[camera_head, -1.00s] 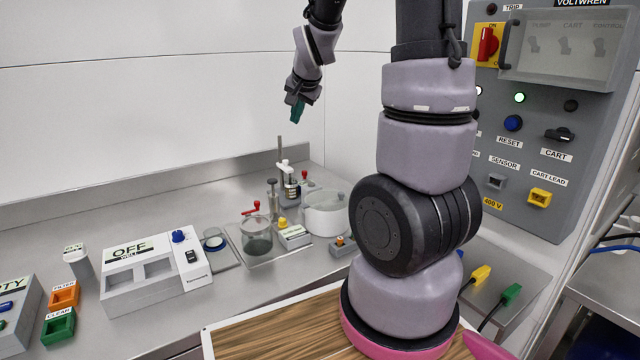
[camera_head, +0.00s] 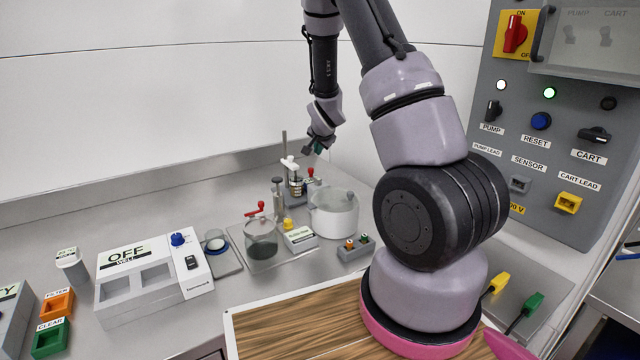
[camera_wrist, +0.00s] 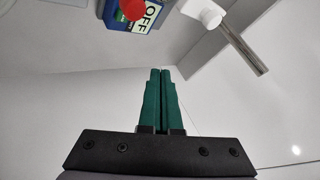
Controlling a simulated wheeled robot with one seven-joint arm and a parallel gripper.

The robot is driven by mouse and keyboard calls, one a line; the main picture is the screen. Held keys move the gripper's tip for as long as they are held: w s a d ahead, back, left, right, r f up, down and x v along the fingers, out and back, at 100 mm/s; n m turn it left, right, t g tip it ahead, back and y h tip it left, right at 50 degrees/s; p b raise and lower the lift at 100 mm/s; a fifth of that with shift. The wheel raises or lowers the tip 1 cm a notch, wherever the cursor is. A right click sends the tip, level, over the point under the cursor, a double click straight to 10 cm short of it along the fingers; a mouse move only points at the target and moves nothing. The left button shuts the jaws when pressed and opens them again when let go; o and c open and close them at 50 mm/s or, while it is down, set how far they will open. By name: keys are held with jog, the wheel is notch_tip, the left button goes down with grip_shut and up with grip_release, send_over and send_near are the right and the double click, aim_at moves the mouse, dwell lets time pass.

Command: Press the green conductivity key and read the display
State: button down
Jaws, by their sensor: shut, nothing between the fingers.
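My gripper (camera_head: 318,148) is shut and empty, above the bench near the rod stand in the head view. Its green fingers (camera_wrist: 161,95) are together in the wrist view. A small grey box (camera_head: 357,254) with an orange and a green button (camera_head: 364,238) sits on the bench, below and right of my gripper in the picture. I cannot tell whether that button is the conductivity key. A display reading OFF (camera_wrist: 150,14) shows at the top of the wrist view, beside a red knob (camera_wrist: 132,9). Another OFF display (camera_head: 126,256), labelled WELL, is on the white unit at left.
A metal rod stand (camera_head: 284,145), a white pot (camera_head: 334,216) and a glass beaker (camera_head: 261,240) crowd the area under my gripper. A grey control panel (camera_head: 540,150) stands at right. Bare bench lies in front of the beaker.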

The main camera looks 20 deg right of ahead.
jog(key=shift+f, duration=4.45)
jog(key=shift+f, duration=0.1)
jog(key=shift+f, duration=0.25)
jog(key=shift+f, duration=0.4)
jog(key=shift+s+a+f, duration=0.1)
jog(key=shift+s+f, duration=0.25)
jog(key=shift+f, duration=0.15)
jog(key=shift+r, duration=0.15)
jog(key=shift+w+r, duration=0.25)
jog(key=shift+r, duration=0.55)
